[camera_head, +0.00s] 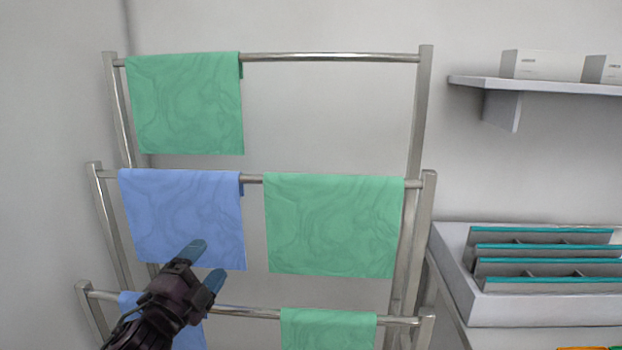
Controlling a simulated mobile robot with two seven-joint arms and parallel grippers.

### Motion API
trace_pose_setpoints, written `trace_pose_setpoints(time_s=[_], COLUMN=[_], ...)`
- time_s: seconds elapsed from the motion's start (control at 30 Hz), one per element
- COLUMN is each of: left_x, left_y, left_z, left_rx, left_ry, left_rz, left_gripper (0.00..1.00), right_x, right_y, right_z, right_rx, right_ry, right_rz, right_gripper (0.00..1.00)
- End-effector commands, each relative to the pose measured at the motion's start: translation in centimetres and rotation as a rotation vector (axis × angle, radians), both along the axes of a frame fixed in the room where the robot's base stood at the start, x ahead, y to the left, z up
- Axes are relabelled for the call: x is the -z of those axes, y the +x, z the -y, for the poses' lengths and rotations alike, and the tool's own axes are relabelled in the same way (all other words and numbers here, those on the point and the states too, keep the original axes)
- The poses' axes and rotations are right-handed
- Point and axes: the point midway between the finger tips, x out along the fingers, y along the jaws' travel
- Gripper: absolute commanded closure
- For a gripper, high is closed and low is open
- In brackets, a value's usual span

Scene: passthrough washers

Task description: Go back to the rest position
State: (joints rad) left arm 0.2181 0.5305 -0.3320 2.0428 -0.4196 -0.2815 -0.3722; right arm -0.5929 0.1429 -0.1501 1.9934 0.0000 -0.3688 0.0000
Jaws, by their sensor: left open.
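My left gripper (207,264) comes in from the lower left with its two blue fingertips apart and nothing between them. It is in front of the lower part of a blue cloth (180,205) that hangs on the middle bar of a metal rack (427,115). Whether a fingertip touches the cloth I cannot tell. Another blue cloth (129,303) on the lowest bar is partly hidden behind my gripper and arm. My right gripper is not in view.
Green cloths hang at the top left (185,105), middle right (333,225) and bottom right (328,329) of the rack. A tray (545,308) with teal-edged dividers stands at the right, below a wall shelf (545,86) with white boxes. The top bar's right part is bare.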

Motion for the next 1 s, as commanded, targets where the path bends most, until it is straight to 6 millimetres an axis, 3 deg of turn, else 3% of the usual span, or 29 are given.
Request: trace_pose_setpoints(time_s=[0.03,0.27,0.5,0.7,1.0], left_x=[2.1,11.0,18.8,21.8,23.5], left_y=[-1.1,-7.3,-17.4,-23.8,-30.5], left_z=[-1.0,-5.4,-8.2,-8.9,-8.9], left_rx=[-0.054,-0.317,-0.605,-0.768,-0.928], left_ry=[-0.077,-0.399,-0.688,-0.823,-0.938], left_rz=[-0.094,-0.522,-0.949,-1.168,-1.373], left_gripper=[0.3,0.3,0.3,0.3,0.3], right_x=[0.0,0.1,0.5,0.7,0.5], right_y=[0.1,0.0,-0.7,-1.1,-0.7], right_z=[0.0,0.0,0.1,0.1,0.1], right_rx=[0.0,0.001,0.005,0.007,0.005], right_ry=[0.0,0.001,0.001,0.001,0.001], right_rz=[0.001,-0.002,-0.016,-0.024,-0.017], right_gripper=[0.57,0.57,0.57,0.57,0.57])
